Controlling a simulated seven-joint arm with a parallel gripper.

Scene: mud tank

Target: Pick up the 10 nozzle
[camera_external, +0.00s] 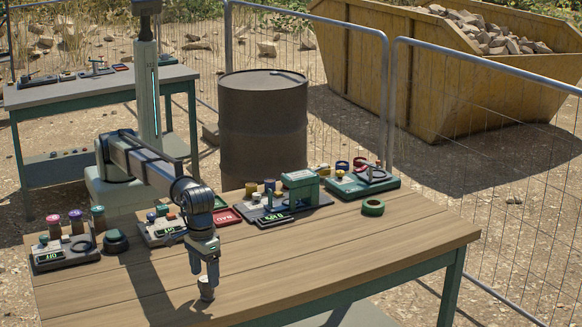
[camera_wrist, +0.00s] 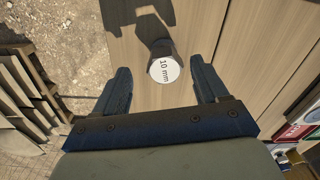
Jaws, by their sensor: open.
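The 10 nozzle (camera_wrist: 163,69) shows in the wrist view as a small dark piece with a round white top marked "10 mm". It stands on the wooden table (camera_external: 330,255) near its front edge. In the external view the nozzle (camera_external: 206,294) is at the tips of my gripper and partly hidden by them. My gripper (camera_wrist: 158,80) is open, with one finger on each side of the nozzle in the wrist view. I see a gap between each finger and the nozzle. I cannot tell the exact height of the fingertips.
Along the table's back edge stand several devices, among them a left unit (camera_external: 66,252) with coloured knobs, a green-topped unit (camera_external: 300,186) and a right tray (camera_external: 362,182). A green tape roll (camera_external: 372,207) lies at the right. The table's front right is clear.

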